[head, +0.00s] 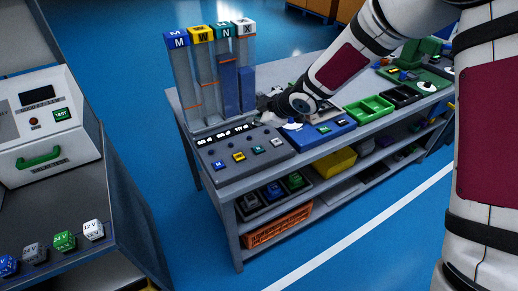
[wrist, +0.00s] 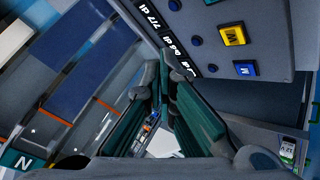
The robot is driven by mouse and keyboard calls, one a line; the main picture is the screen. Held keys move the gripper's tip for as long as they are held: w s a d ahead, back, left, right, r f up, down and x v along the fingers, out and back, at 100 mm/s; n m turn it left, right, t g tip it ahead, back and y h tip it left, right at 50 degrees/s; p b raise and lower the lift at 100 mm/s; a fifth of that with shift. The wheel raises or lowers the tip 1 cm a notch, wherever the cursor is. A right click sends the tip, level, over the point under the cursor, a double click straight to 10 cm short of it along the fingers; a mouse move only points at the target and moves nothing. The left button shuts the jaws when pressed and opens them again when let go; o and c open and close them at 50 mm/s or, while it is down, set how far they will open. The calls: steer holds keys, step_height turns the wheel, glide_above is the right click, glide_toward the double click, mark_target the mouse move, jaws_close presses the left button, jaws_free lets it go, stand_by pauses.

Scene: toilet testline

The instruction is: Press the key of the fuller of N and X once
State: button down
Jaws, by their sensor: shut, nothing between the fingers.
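Clear columns labelled N (head: 225,33) and X (head: 245,28) stand at the back of the bench console, both partly filled with blue. The fill in N (head: 229,92) looks taller than the fill in X (head: 246,92). On the console, the green N key (head: 258,150) and white X key (head: 276,142) sit at the right of the key row. My gripper (head: 268,103) is shut and empty, beside the X column and above the console's back right. In the wrist view the closed fingers (wrist: 163,82) point past the console edge; the N label (wrist: 23,162) is at lower left.
The blue M key (head: 218,165) and yellow W key (head: 239,157) are left of the N key. Columns M (head: 179,40) and W (head: 202,34) stand left of N. A blue tray (head: 322,134) lies right of the console. A separate machine (head: 45,130) stands at left.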

mark_target(257, 150)
step_height(257, 150, down, 3)
steer(key=b, duration=0.3)
steer(key=shift+w+f, duration=0.1)
steer(key=shift+f, duration=0.1)
step_height(257, 150, down, 5)
steer(key=b, duration=0.6)
steer(key=shift+f, duration=0.15)
steer(key=shift+f+b, duration=0.1)
steer(key=shift+b, duration=0.2)
stand_by(0.6)
steer(key=shift+f+b, duration=0.3)
steer(key=shift+f+b, duration=0.4)
stand_by(0.7)
steer(key=shift+r, duration=0.2)
steer(key=shift+r+p, duration=0.65)
steer(key=shift+p, duration=0.25)
